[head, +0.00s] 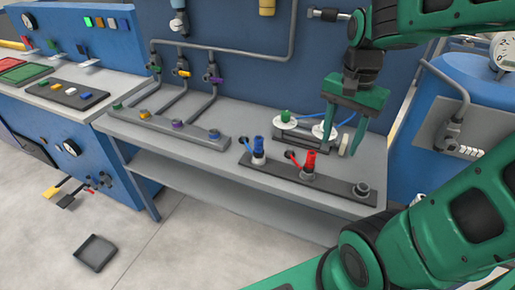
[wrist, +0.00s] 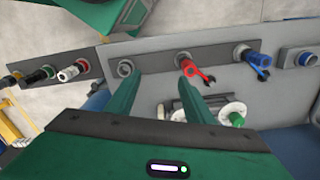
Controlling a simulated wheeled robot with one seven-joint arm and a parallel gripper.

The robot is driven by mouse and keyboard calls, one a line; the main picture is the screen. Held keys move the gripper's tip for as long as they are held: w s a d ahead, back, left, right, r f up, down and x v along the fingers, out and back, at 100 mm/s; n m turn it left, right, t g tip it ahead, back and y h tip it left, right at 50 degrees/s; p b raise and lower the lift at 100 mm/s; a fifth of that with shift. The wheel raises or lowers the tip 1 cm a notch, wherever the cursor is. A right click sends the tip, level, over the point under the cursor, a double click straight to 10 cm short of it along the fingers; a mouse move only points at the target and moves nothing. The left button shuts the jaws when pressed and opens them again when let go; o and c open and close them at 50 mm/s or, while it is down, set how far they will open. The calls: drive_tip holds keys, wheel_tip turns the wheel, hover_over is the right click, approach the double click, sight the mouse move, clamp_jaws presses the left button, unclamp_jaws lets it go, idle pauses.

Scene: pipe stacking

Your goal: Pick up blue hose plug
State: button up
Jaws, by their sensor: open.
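The blue hose plug (head: 259,146) stands upright in the left part of the dark strip on the grey bench. In the wrist view the blue plug (wrist: 253,57) is at the upper right, with a small blue lever-like part beside it. The red plug (head: 309,160) stands to its right in the head view, and shows between my gripper and the blue plug in the wrist view (wrist: 190,67). My gripper (head: 341,143) is open and empty, pointing down above the bench's right part, to the right of both plugs. Its fingers (wrist: 160,86) are clear of the blue plug.
An empty socket (head: 362,187) is at the strip's right end. White discs (head: 286,122) with a green knob and blue hoses lie behind the strip. A grey strip with several coloured sockets (head: 172,126) is at the left. A pipe (head: 225,45) runs along the wall.

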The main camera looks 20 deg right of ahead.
drive_tip(key=w+a+m, duration=0.6)
drive_tip(key=w+a, duration=0.1)
drive_tip(key=w, duration=0.3)
drive_tip(key=m, duration=0.5)
hover_over(259, 138)
drive_tip(key=shift+a+f+m, duration=0.25)
drive_tip(key=shift+m, duration=0.05)
wheel_tip(259, 138, down, 4)
drive_tip(key=shift+f, duration=0.2)
drive_tip(key=shift+d+f, duration=0.15)
drive_tip(key=shift+f, duration=1.4)
drive_tip(key=shift+d+f, duration=0.15)
drive_tip(key=shift+f, duration=1.35)
clamp_jaws()
